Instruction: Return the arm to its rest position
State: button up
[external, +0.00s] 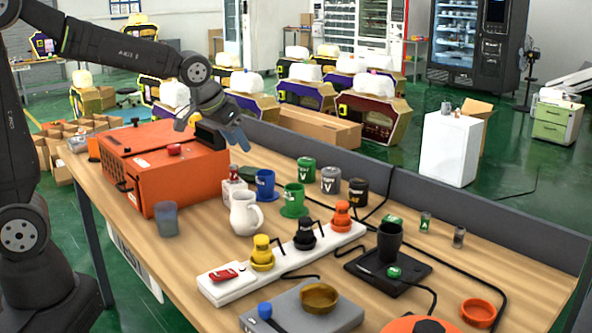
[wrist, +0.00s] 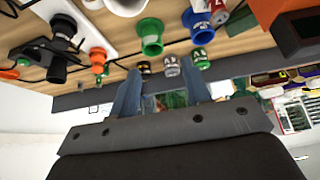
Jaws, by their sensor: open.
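My gripper (external: 238,135) is in the air above the back edge of the table, just right of the orange box (external: 180,165). Its blue-grey fingers are apart with nothing between them. In the wrist view my gripper (wrist: 160,88) also shows spread, empty fingers. Beyond them are the table's grey back panel and several cups and cans, seen upside down. My arm reaches from the left over the box, and its gripper is clear of the table top.
Near my gripper stand a blue cup (external: 265,184), a green cup (external: 294,200), a white pitcher (external: 245,213) and several cans. A power strip (external: 240,284) with yellow, black and orange plugs lies in front. The grey panel (external: 430,205) borders the table's back.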

jog(key=w+d+m+g+h, duration=0.15)
jog(key=d+m, duration=0.25)
jog(key=d, duration=1.6)
jog(key=s+d+f+m+g, duration=0.1)
jog(key=s+d+f+m, duration=0.1)
jog(key=d, duration=0.6)
jog(key=s+d+f+m+g, duration=0.1)
jog(key=s+d+f+m, duration=0.1)
jog(key=d, duration=0.7)
notch_tip(320, 180, down, 3)
jog(key=shift+s+d+r+m, duration=0.2)
jog(key=shift+s+m, duration=0.1)
jog(key=shift+s, duration=0.3)
